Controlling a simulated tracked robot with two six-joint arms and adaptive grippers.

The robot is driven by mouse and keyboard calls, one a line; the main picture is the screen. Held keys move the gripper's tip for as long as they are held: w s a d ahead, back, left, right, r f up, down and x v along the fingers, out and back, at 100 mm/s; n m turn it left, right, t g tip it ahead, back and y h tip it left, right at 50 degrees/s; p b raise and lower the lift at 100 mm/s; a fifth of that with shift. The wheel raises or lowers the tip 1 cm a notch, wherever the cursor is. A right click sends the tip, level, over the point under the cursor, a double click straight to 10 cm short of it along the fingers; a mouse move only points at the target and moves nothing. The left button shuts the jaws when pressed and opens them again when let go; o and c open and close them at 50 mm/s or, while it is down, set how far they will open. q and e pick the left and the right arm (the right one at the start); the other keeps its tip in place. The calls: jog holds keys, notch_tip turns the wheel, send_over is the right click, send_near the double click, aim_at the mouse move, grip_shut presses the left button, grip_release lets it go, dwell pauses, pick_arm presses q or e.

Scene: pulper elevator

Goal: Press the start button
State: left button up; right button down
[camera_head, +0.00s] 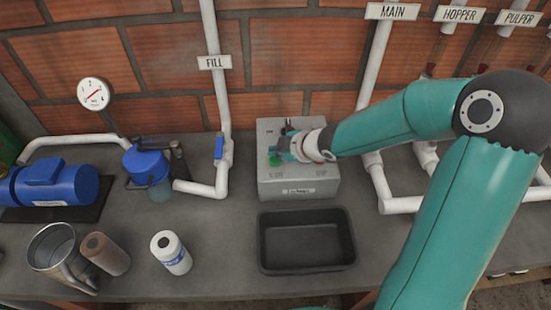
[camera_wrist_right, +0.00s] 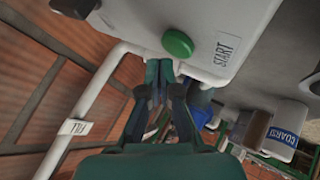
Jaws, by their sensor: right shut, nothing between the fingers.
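The start button is a round green button (camera_wrist_right: 178,43) on a grey control box (camera_head: 300,185). In the right wrist view it is beside a START label (camera_wrist_right: 227,48). In the head view the green button (camera_head: 275,161) shows just below my right gripper (camera_head: 274,150). The right gripper is shut and empty, and its fingertips (camera_wrist_right: 158,68) appear close to the button's edge in the wrist view. I cannot tell whether they touch the button or the box. My left gripper is not in view.
A black tray (camera_head: 306,240) sits in front of the box. A white FILL pipe (camera_head: 219,110) with a blue valve handle (camera_head: 219,146) stands to its left. Brick wall is behind.

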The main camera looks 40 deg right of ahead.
aim_at(277, 161)
jog(key=shift+f, duration=0.1)
jog(key=shift+f+b, duration=0.3)
jog(key=shift+b, duration=0.05)
jog(key=shift+f+b, duration=0.45)
jog(key=shift+f, duration=0.05)
dwell(0.7)
dwell(0.4)
jog(key=shift+r+p, duration=0.95)
notch_tip(277, 161, up, 5)
jog(key=p, duration=0.5)
dwell(0.5)
